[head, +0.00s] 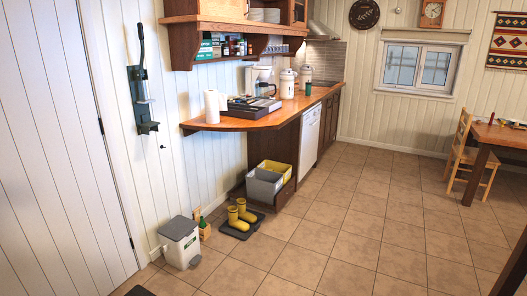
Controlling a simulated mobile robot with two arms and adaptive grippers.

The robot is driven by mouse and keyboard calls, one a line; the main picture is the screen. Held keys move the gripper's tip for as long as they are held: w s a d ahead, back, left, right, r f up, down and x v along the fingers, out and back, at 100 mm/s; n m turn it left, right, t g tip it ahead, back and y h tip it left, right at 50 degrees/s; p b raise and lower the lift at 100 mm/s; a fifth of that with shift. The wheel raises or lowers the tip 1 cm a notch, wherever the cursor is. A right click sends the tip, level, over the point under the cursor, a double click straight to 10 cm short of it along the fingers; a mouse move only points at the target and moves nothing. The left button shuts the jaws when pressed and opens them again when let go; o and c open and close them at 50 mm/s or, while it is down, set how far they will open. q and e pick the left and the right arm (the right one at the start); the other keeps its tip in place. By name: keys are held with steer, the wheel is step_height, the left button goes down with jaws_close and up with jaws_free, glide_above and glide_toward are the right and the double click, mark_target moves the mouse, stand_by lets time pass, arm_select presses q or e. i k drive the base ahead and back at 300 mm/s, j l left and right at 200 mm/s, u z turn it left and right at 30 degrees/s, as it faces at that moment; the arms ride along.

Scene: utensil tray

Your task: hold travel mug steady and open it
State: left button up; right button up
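Neither of my grippers is in view. I cannot make out a travel mug for certain. A small dark green upright item (308,89) stands on the wooden counter (225,123), right of two white lidded canisters (287,84); it is too small to tell what it is. A dark tray (249,112) with several items in it, too small to identify, sits on the counter. A white paper roll (212,106) stands left of the tray.
Bare tiled floor (345,220) lies before the counter. Yellow boots (238,216), a white bin (180,242) and a pull-out with grey and yellow bins (265,184) stand along the left wall. A table (500,135) and wooden chair (463,150) are at right.

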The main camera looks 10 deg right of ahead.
mark_target(308, 87)
steer(key=i+l+z, duration=0.35)
steer(key=i, duration=0.2)
steer(key=i+l+z, duration=0.4)
steer(key=i, duration=0.2)
steer(key=i+z, duration=0.35)
steer(key=i, duration=3.9)
steer(key=i+l+u, duration=0.1)
steer(key=i+u, duration=0.4)
steer(key=i+l+u, duration=0.35)
steer(key=i+u, duration=0.15)
steer(key=i, duration=0.15)
steer(key=i+l+u, duration=0.8)
steer(key=l+u, duration=0.2)
steer(key=l, duration=0.25)
steer(key=i+l+u, duration=0.25)
steer(key=l+u, duration=0.25)
steer(key=l, duration=0.25)
